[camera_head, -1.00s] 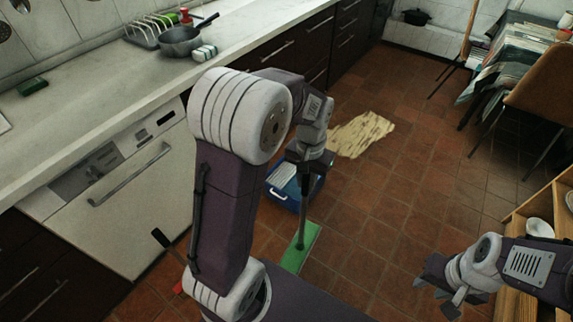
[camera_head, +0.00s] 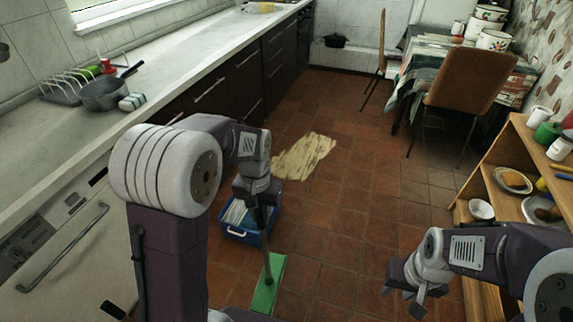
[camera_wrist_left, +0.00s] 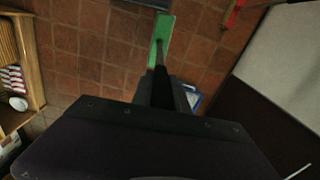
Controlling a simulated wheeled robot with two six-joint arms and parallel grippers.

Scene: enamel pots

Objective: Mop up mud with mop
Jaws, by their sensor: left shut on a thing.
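The mop has a dark handle and a flat green head (camera_head: 268,286) near the floor. My left gripper (camera_head: 262,203) is shut on the mop's handle, above the head. The green head also shows in the left wrist view (camera_wrist_left: 162,35). The mud (camera_head: 304,156) is a pale yellowish patch on the tiled floor, beyond the mop and apart from its head. My right gripper (camera_head: 402,295) is at the lower right over the floor, with its fingers apart and nothing between them.
A blue crate (camera_head: 240,228) stands on the floor just behind the mop handle. The counter (camera_head: 150,62) runs along the left. A wooden shelf (camera_head: 508,150) stands at the right. A brown chair (camera_head: 468,85) and a table are at the back right.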

